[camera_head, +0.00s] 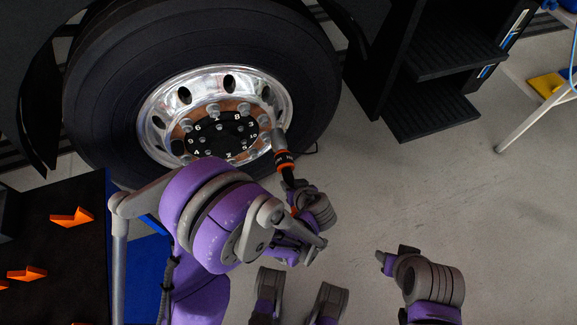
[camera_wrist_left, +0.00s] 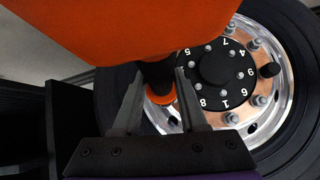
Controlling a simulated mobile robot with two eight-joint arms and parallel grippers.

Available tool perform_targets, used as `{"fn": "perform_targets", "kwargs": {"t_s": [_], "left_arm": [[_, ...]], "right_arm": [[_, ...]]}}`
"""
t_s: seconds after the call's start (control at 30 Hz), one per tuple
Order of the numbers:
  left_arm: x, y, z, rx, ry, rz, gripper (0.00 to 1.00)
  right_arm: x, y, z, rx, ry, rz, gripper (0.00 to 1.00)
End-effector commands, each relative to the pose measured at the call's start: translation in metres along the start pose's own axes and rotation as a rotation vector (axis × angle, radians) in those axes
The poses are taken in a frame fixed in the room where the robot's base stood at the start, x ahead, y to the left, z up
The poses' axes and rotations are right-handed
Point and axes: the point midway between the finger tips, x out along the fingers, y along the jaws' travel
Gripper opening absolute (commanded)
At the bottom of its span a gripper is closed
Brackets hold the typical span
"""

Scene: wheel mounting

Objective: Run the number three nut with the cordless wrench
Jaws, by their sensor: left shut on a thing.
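The cordless wrench (camera_head: 284,160) is black and orange with a grey nose. My left gripper (camera_head: 296,188) is shut on it; its orange body (camera_wrist_left: 130,25) fills the top of the wrist view. The nose points at the right side of the wheel hub (camera_head: 222,132), near the number 3 label (camera_head: 251,125). I cannot tell whether it touches a nut. In the wrist view the wrench and fingers hide the number 3. Silver nuts (camera_head: 213,111) ring the numbered black hub. My right gripper (camera_head: 393,259) seems to be at lower right, its jaws unclear.
The wheel's black tyre (camera_head: 310,60) surrounds the chrome rim. Black steps (camera_head: 430,115) stand at upper right. A dark board with orange pieces (camera_head: 72,217) lies at lower left. The grey floor (camera_head: 400,190) is clear to the right of the wheel.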

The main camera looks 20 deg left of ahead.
Motion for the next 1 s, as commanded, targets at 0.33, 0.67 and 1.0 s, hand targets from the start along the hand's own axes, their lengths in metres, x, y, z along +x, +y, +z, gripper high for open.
{"fn": "perform_targets", "kwargs": {"t_s": [0.33, 0.67, 1.0], "left_arm": [[0.004, 0.003, 0.019, -0.078, -0.015, -0.077, 0.00], [0.002, 0.004, 0.019, -0.077, -0.009, -0.077, 0.00], [0.018, 0.001, 0.003, -0.078, -0.011, -0.078, 0.00]], "right_arm": [[0.014, 0.000, 0.004, 0.000, -0.005, 0.000, 0.50], [0.014, 0.000, 0.004, 0.000, -0.005, 0.000, 0.50], [0.013, 0.000, 0.004, 0.000, -0.005, 0.000, 0.50]]}}
